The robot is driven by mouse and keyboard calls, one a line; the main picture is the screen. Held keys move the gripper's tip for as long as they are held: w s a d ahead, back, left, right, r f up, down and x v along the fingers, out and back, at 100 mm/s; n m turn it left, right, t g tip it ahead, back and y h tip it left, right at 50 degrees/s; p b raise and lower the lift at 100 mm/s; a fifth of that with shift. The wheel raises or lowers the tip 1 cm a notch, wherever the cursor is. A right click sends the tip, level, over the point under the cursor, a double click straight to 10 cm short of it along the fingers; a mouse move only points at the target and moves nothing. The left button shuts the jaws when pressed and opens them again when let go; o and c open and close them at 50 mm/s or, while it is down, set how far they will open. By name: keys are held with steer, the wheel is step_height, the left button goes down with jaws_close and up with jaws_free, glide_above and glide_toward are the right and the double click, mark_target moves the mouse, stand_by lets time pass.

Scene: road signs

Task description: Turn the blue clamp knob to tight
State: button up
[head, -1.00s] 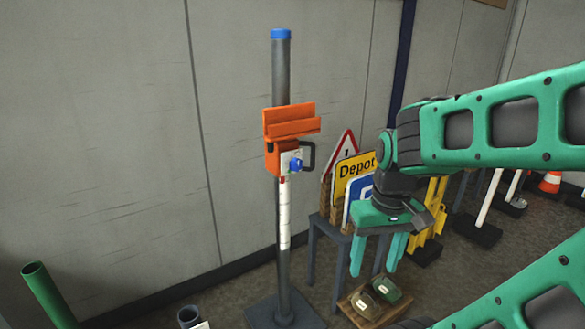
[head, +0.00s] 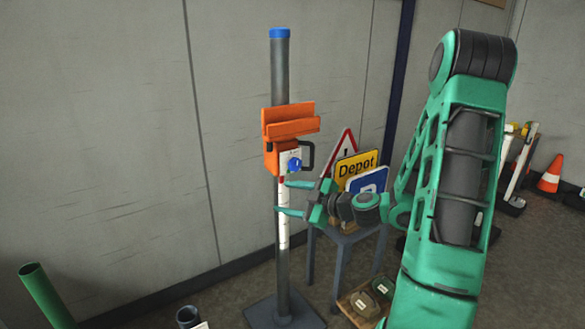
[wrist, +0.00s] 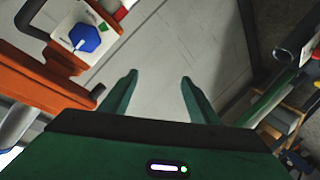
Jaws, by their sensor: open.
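The blue clamp knob (head: 295,165) sits on a pale plate on the orange clamp (head: 290,130), which is mounted on a grey pole (head: 280,75). In the wrist view the knob (wrist: 84,38) is at the upper left, with a small white mark on it and a green mark on the plate (wrist: 104,27) beside it. I cannot read the knob's setting. My gripper (head: 284,197) is open and empty, a little below the knob in the head view. In the wrist view its fingers (wrist: 159,77) are apart from the knob, which lies to their upper left.
A dark handle (head: 307,155) sticks out beside the knob. Road signs (head: 357,166) stand on a small grey table (head: 345,238) right of the pole. A wooden crate (head: 362,308) is on the floor. A green tube (head: 46,294) stands at lower left. The wall behind is bare.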

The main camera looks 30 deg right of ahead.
mark_target(297, 166)
steer(key=w+d+r+m+t+h, duration=0.1)
steer(key=d+r+m+t+h, duration=0.25)
steer(key=d, duration=0.65)
steer(key=shift+n+h, duration=0.55)
steer(key=w, duration=1.1)
steer(key=shift+a, duration=0.1)
steer(key=shift+f, duration=0.1)
steer(key=c, duration=1.1)
